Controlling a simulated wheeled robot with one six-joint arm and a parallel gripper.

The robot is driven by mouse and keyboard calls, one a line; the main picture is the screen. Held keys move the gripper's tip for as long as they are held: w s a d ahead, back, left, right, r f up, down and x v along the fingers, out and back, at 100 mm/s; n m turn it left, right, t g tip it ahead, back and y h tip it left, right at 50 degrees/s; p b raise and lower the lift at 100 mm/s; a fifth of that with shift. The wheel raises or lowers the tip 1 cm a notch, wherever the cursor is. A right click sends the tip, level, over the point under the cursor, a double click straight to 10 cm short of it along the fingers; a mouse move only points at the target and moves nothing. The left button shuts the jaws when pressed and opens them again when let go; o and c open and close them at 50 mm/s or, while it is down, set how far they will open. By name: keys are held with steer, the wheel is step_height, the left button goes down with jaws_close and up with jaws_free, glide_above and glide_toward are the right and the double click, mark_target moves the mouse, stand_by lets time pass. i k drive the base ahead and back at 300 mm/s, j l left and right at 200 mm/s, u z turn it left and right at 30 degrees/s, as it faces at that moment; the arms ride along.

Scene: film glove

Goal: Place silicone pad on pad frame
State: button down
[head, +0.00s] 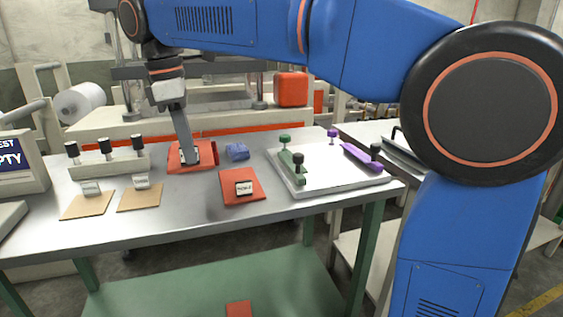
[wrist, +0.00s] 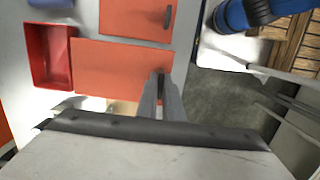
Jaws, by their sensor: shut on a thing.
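A flat orange pad (head: 179,158), which I take as the silicone pad, is in my gripper (head: 190,157) at the back of the metal table. In the wrist view the fingers (wrist: 162,82) are shut at the right end of this pad (wrist: 118,66). The pad is beside a shallow red tray (wrist: 29,57); I cannot tell whether they touch, or how high the pad is. A rimmed white plate (head: 318,173) with green and purple clamp bars, at the table's right, may be the pad frame; its label is not shown.
A second orange pad (head: 233,199) bears a small white block. A blue cloth (head: 237,151) lies by the red tray. Two tan boards (head: 88,206) and a black-knobbed fixture (head: 108,163) stand at left. Bare metal is clear along the front. Another orange piece (head: 238,309) lies below.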

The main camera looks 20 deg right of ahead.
mark_target(328, 164)
steer(key=l+u, duration=0.2)
steer(key=l, duration=0.75)
steer(key=l+u, duration=0.2)
steer(key=l, duration=0.75)
steer(key=k+l+u, duration=0.2)
steer(key=l, duration=0.75)
steer(key=i, duration=0.05)
